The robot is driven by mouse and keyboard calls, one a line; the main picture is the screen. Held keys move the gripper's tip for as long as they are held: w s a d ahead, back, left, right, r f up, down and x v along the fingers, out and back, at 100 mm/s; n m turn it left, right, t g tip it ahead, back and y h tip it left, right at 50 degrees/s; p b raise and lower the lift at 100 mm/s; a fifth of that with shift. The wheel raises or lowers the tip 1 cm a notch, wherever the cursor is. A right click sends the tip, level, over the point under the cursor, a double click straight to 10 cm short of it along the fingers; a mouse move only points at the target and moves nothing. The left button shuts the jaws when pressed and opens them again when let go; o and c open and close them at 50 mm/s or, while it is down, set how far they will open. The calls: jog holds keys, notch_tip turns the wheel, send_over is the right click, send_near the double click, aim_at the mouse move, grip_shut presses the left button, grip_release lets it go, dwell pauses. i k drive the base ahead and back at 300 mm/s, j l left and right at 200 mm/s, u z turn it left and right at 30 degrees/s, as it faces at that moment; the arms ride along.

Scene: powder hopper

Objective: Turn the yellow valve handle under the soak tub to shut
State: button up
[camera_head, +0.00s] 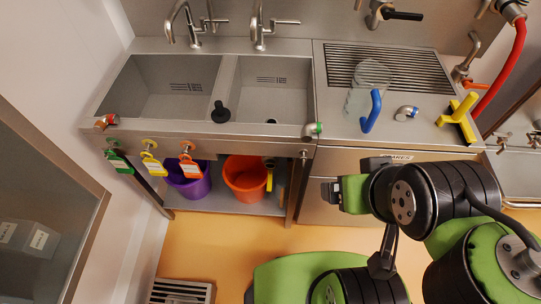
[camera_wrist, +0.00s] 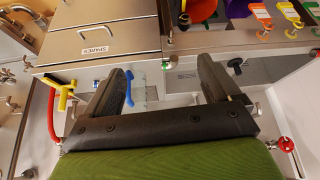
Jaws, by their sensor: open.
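Two steel basins sit side by side in the counter, the left one (camera_head: 170,85) and the right one (camera_head: 272,90); I cannot tell which is the soak tub. A small upright yellow part (camera_head: 280,180) shows under the right basin, beside the orange bucket; it may be the valve handle, but its shape and turn are unclear. My gripper (camera_head: 329,191) is open and empty, in front of the steel cabinet, to the right of that yellow part and apart from it. Its two spread fingers also show in the wrist view (camera_wrist: 165,85), where I cannot make out the valve handle.
A purple bucket (camera_head: 189,180) and an orange bucket (camera_head: 246,178) stand on the shelf below the basins. Green, yellow and orange tags (camera_head: 153,164) hang along the front rail. A yellow T-shaped tool (camera_head: 460,112) and a blue-handled item (camera_head: 372,112) are on the counter at right.

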aim_at(269, 172)
jog(key=l+u, duration=0.1)
jog(key=u, duration=0.35)
jog(key=l+u, duration=0.1)
jog(key=u, duration=0.3)
jog(key=l+u, duration=0.1)
jog(key=u, duration=0.35)
jog(key=k+u, duration=0.1)
jog(key=u, duration=0.35)
jog(key=k+l+u, duration=0.1)
jog(key=u, duration=0.75)
jog(key=k, duration=0.05)
